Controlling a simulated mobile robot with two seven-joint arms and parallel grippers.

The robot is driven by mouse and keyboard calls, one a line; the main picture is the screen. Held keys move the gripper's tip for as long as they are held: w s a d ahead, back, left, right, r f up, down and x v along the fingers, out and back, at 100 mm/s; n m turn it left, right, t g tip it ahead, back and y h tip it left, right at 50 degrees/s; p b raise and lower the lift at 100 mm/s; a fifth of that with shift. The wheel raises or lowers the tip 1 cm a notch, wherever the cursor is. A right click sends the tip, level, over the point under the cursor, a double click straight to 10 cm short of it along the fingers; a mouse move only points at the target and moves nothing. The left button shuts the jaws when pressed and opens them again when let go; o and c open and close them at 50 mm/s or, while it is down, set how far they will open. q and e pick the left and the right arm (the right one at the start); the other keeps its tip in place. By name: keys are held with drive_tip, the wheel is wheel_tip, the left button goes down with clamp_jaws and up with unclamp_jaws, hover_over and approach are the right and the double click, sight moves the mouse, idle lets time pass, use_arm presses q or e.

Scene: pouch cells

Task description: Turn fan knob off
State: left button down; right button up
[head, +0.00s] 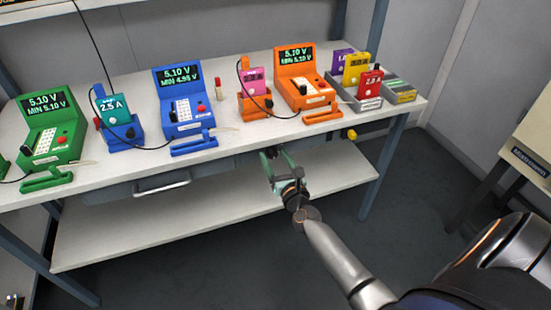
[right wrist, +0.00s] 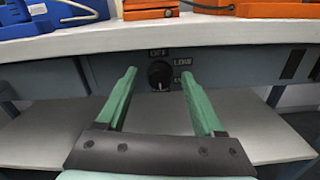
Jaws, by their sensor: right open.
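The fan knob (right wrist: 160,75) is a round dark knob on the grey panel under the table's front edge, seen in the right wrist view. "OFF" is printed above it and "LOW" to its upper right, with another label partly hidden lower right. A small light mark shows near its lower edge; its exact setting is hard to read. My right gripper (head: 275,158) has green fingers, open and empty, pointing at the panel. In the right wrist view the fingers stand left and right of the knob, apparently short of it. In the head view I cannot make out the knob. My left gripper is not in view.
The white tabletop (head: 225,135) overhangs the panel. On it stand green (head: 50,130), blue (head: 185,105) and orange (head: 302,88) testers with pouch cells. A drawer handle (head: 162,186) is to the left, a yellow round part (head: 351,134) to the right. A lower shelf (head: 200,220) lies below.

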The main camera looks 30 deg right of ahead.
clamp_jaws()
idle(0.6)
